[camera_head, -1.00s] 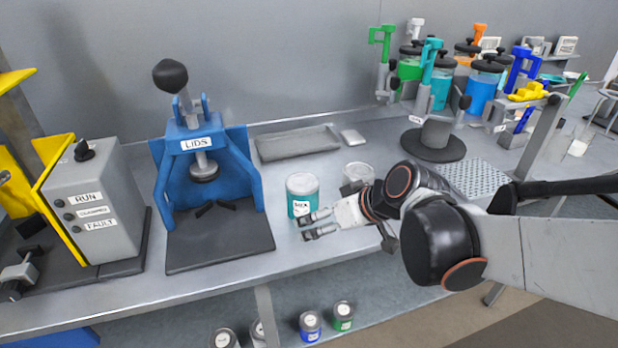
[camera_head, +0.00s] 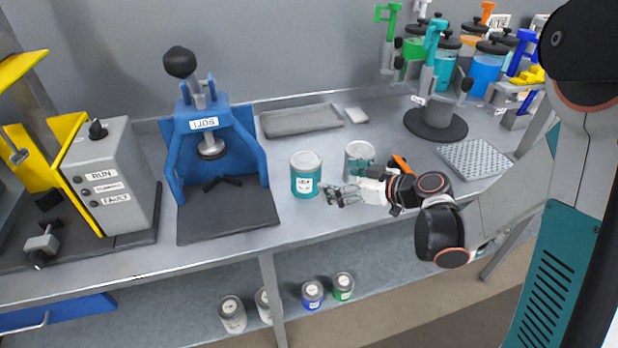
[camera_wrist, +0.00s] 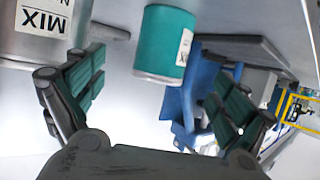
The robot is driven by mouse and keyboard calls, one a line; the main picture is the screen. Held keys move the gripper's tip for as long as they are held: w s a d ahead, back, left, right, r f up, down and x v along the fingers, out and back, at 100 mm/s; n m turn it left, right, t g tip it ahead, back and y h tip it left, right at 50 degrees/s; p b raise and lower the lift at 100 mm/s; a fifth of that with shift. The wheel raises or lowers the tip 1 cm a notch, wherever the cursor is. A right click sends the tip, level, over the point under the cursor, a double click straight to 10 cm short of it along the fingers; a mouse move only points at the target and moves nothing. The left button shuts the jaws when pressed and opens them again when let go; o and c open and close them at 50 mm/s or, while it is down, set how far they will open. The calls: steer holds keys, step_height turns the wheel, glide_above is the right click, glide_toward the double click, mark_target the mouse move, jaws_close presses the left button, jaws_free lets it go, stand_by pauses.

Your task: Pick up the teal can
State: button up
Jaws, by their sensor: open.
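The teal can (camera_head: 305,180) stands upright on the bench, with a grey lid and a white label. In the wrist view the teal can (camera_wrist: 160,45) shows ahead between my two fingers, seen upside down. My gripper (camera_head: 332,193) is open and empty, just right of the can near its lower part. In the wrist view my gripper (camera_wrist: 158,105) has its fingers spread wide, apart from the can. A second, mostly grey can (camera_head: 358,158) stands right of the teal one, partly behind my gripper. That grey can (camera_wrist: 40,30) shows a MIX label.
A blue lid press (camera_head: 210,150) on a dark base stands left of the can. A grey tray (camera_head: 300,121) lies behind. A perforated plate (camera_head: 473,160) and a round dark stand (camera_head: 435,122) are to the right. Several cans stand on the lower shelf (camera_head: 385,255).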

mark_target(319, 176)
steer(key=b+x, duration=0.1)
steer(key=x, duration=0.5)
steer(key=shift+f, duration=0.15)
steer(key=shift+a+r+b+x, duration=0.1)
steer(key=shift+b+x, duration=0.55)
steer(key=shift+x, duration=0.85)
steer(key=shift+a+r+b+x, duration=0.1)
steer(key=shift+b+x, duration=0.55)
steer(key=shift+x, duration=0.8)
steer(key=shift+s+r, duration=0.1)
steer(key=shift+s, duration=0.05)
steer(key=c, duration=1.5)
steer(key=shift+r, duration=0.1)
